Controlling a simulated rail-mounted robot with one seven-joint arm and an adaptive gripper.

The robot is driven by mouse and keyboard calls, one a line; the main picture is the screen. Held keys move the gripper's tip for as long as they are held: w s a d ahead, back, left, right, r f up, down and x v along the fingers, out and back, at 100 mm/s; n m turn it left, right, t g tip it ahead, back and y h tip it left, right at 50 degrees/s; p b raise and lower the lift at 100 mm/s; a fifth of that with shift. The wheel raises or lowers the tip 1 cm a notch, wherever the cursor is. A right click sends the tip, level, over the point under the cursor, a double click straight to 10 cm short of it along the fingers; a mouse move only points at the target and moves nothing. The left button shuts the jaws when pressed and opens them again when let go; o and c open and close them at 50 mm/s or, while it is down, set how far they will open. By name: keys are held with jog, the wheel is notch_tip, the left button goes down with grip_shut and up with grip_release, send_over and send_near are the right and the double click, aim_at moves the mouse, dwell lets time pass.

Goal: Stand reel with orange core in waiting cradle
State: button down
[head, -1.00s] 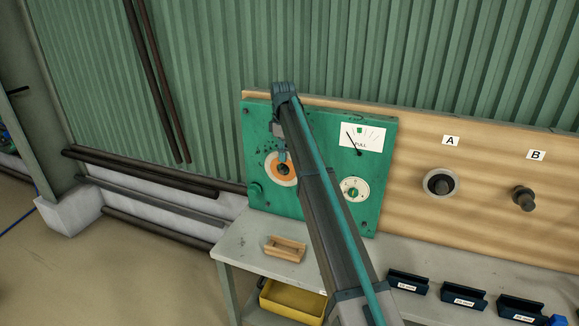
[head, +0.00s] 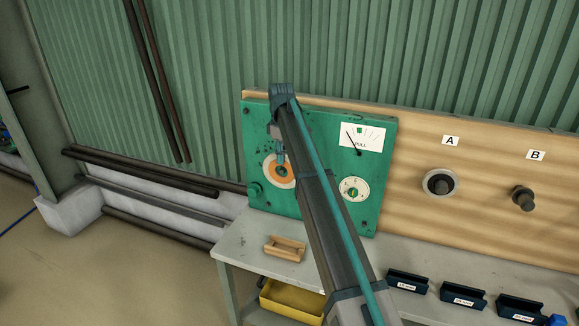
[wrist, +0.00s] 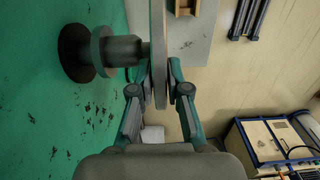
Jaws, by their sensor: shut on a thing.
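The reel with the orange core (head: 273,173) is a pale ring around orange, in front of the green panel in the head view. In the wrist view the reel (wrist: 158,45) shows edge-on as a thin disc. My gripper (wrist: 158,92) is shut on its rim; in the head view my gripper (head: 283,160) partly covers the reel. A grey spindle (wrist: 122,50) runs from the panel to the reel's face; I cannot tell whether the reel is still around its end. A small wooden cradle (head: 285,249), apparently empty, sits on the bench below.
Pegs A (head: 441,183) and B (head: 523,198) stick out at right. Dark labelled holders (head: 408,282) line the bench (head: 240,245). A yellow bin (head: 292,302) is below.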

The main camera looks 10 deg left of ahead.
jog(key=shift+s+a+p, duration=0.2)
jog(key=shift+s+a, duration=0.1)
jog(key=shift+s, duration=0.75)
jog(key=shift+s+a+p, duration=0.2)
jog(key=shift+s+a, duration=0.05)
jog(key=shift+s, duration=0.75)
jog(key=shift+s, duration=0.25)
jog(key=shift+s+a+p, duration=0.15)
jog(key=shift+s+a, duration=0.1)
jog(key=shift+s, duration=0.5)
jog(key=shift+s+a+p, duration=0.15)
jog(key=shift+s+a, duration=0.05)
jog(key=shift+s, duration=0.5)
jog(key=shift+s+a+p, duration=0.15)
jog(key=shift+s+a, duration=0.1)
jog(key=shift+s, duration=0.5)
